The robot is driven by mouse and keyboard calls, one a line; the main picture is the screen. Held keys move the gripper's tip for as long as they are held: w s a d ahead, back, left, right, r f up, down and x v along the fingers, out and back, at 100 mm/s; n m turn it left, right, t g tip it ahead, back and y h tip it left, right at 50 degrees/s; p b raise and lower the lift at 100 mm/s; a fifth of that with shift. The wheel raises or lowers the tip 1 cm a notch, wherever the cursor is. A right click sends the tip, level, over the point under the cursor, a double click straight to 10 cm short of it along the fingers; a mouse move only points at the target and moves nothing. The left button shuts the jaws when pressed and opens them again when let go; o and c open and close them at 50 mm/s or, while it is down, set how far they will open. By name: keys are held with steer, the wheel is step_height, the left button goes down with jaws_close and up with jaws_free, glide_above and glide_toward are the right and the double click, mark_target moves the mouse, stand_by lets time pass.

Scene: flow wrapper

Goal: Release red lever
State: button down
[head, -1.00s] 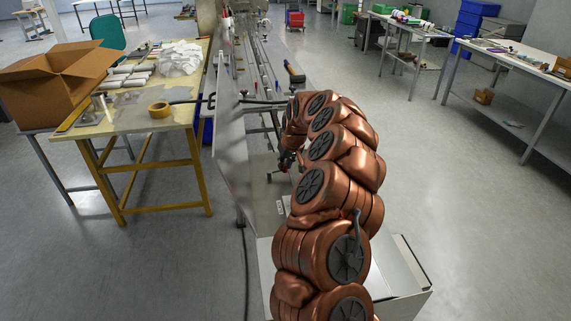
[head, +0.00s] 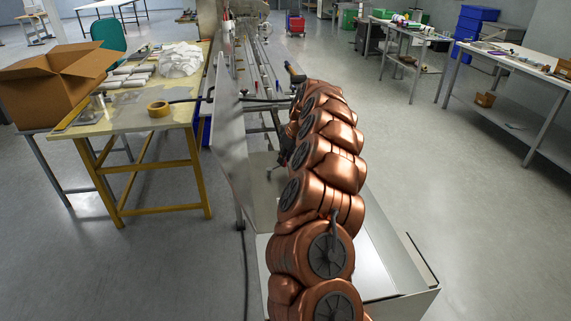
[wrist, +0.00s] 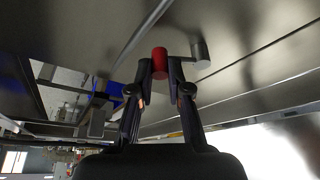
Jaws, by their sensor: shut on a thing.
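The red lever (wrist: 160,59) is a short red cylinder under a grey metal surface, at the upper middle of the wrist view. My gripper (wrist: 160,72) has one dark finger on each side of it and is shut on it. A grey metal cylinder (wrist: 200,50) stands just right of the lever, by the right fingertip. In the head view my gripper (head: 284,154) is a small dark shape beside the flow wrapper (head: 262,190), partly covered by my copper arm. I cannot make out the lever there.
A thin upright panel (head: 230,150) edges the machine's left side. The floor to the right is open, up to white workbenches (head: 520,65).

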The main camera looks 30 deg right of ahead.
steer(key=shift+d+f+n, duration=0.2)
steer(key=shift+f+n, duration=0.05)
steer(key=shift+n, duration=0.05)
steer(key=shift+w+a+r+n+y+b, duration=0.1)
steer(key=shift+w+r+n+y+b, duration=0.2)
steer(key=shift+n+b, duration=0.1)
steer(key=c, duration=1.1)
jaws_free()
steer(key=shift+s, duration=0.1)
steer(key=v, duration=1.2)
steer(key=shift+f, duration=0.1)
